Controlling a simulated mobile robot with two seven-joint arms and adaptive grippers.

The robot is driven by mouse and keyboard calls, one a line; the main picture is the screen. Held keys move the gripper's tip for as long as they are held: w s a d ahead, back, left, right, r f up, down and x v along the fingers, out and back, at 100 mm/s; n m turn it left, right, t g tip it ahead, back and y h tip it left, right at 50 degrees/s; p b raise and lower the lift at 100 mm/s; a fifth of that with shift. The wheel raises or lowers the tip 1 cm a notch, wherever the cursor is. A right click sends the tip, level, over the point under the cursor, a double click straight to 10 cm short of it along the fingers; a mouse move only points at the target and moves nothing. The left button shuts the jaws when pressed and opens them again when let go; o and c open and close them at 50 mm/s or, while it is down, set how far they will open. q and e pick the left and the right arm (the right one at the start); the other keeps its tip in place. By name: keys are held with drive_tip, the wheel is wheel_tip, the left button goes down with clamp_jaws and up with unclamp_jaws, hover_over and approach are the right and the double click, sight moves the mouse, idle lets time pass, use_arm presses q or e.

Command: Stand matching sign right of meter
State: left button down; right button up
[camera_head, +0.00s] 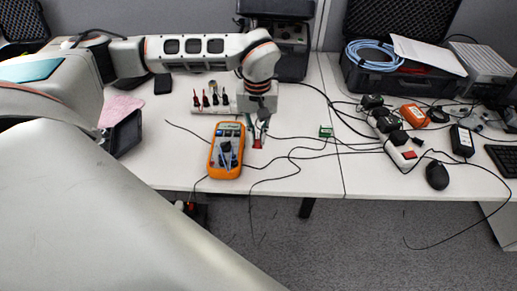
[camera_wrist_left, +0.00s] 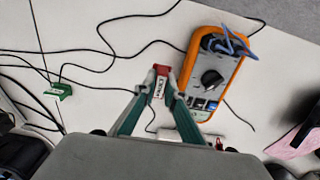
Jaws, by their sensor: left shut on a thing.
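My left gripper (camera_head: 259,138) points down just right of the meter, shut on a small red and white sign (camera_head: 258,143). In the left wrist view the sign (camera_wrist_left: 158,85) sits between the green fingertips, apart from the meter. Whether its base touches the table I cannot tell. A small green sign (camera_head: 326,131) stands farther right. My right gripper is not in view.
Black cables cross the table around the meter. A row of small red and black tools (camera_head: 212,99) stands behind it. A white power strip (camera_head: 401,153), a mouse (camera_head: 437,175) and an open case (camera_head: 385,80) are on the right. The front middle has free room.

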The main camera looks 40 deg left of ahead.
sight(258, 157)
use_arm(q)
wheel_tip(258, 157, down, 2)
wheel_tip(258, 157, down, 4)
drive_tip(key=shift+r+b, duration=0.25)
drive_tip(key=shift+b, duration=0.15)
drive_tip(key=shift+f, duration=0.2)
drive_tip(key=shift+r, duration=0.1)
drive_tip(key=c, duration=2.1)
unclamp_jaws()
drive_tip(key=shift+f, duration=0.2)
drive_tip(key=shift+r, duration=0.15)
